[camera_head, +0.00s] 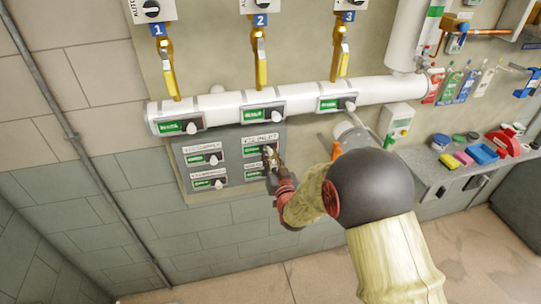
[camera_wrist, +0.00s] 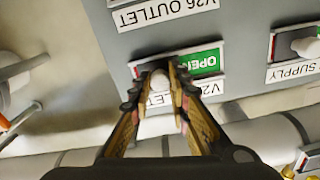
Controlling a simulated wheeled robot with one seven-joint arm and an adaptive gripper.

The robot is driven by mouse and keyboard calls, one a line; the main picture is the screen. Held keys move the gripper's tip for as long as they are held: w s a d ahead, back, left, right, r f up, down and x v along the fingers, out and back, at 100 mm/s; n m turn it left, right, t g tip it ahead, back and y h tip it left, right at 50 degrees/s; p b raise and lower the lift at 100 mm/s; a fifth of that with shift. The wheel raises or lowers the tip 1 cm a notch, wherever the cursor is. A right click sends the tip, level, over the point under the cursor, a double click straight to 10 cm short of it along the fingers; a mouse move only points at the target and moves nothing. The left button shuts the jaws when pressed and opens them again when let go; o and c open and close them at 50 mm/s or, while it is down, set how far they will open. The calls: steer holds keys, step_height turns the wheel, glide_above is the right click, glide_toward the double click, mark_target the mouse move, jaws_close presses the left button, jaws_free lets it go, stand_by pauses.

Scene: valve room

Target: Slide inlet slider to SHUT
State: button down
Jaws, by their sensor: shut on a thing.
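The inlet slider is the upper right one on the grey panel. In the head view its green window (camera_head: 252,152) shows, but my gripper (camera_head: 270,158) covers the knob end. In the wrist view, which is upside down, the slider's green window (camera_wrist: 207,63) reads OPEN. Its pale round knob (camera_wrist: 159,80) sits between the fingertips of my gripper (camera_wrist: 160,84), which is shut on it. The label beneath is partly hidden by the fingers; "V2" and "LET" show.
A V26 OUTLET label (camera_wrist: 160,12) is close by in the wrist view, and a supply slider (camera_wrist: 300,45) is at the right. A white pipe (camera_head: 220,105) with more sliders runs above the panel. A cluttered shelf (camera_head: 440,175) stands at the right.

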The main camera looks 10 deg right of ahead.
stand_by(0.4)
steer(key=a+b, duration=0.3)
steer(key=a, duration=0.2)
steer(key=shift+a+f+b, duration=0.15)
steer(key=shift+b, duration=0.25)
steer(key=shift+a, duration=0.25)
steer(key=shift+r, duration=0.2)
